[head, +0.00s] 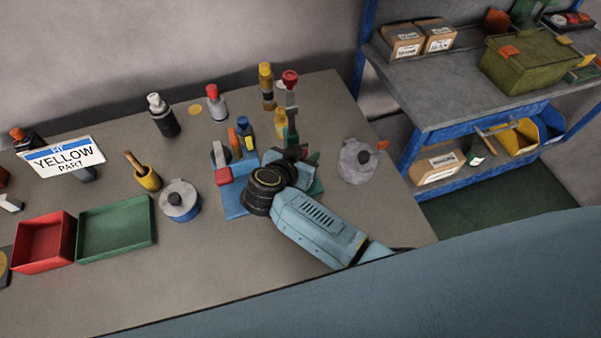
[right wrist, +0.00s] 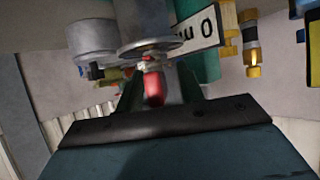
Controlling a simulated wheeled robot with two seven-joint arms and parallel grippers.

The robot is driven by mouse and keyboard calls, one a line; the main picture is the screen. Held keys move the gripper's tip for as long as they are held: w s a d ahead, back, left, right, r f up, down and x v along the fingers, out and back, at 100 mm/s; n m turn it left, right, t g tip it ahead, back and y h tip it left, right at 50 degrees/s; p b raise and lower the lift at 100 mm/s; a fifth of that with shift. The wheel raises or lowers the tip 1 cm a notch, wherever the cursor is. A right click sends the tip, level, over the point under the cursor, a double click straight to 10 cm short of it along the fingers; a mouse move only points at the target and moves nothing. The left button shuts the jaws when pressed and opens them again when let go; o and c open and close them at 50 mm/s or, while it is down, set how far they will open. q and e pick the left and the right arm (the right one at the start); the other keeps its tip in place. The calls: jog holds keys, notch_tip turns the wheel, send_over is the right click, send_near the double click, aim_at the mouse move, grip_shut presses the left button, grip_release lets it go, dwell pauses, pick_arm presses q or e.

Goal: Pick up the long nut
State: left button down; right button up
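I cannot make out the long nut for certain in either view. My right gripper (head: 288,156) is low over the middle-right of the table, mostly hidden by its own dark wrist. In the right wrist view its two dark fingers (right wrist: 157,88) stand apart. A blurred red part (right wrist: 153,87) shows between or just beyond them, with no clear contact. A grey metal part with a round disc (right wrist: 152,47) is just past the fingertips. A yellow-and-black part (right wrist: 252,45) stands to the right. My left gripper is not in view.
Red-capped and yellow-capped bottles (head: 217,103) stand along the back. Red (head: 44,268) and green (head: 82,255) trays lie at left. The front table is clear. Blue shelving (head: 470,95) stands at right.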

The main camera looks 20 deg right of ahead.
grip_shut()
dwell(0.4)
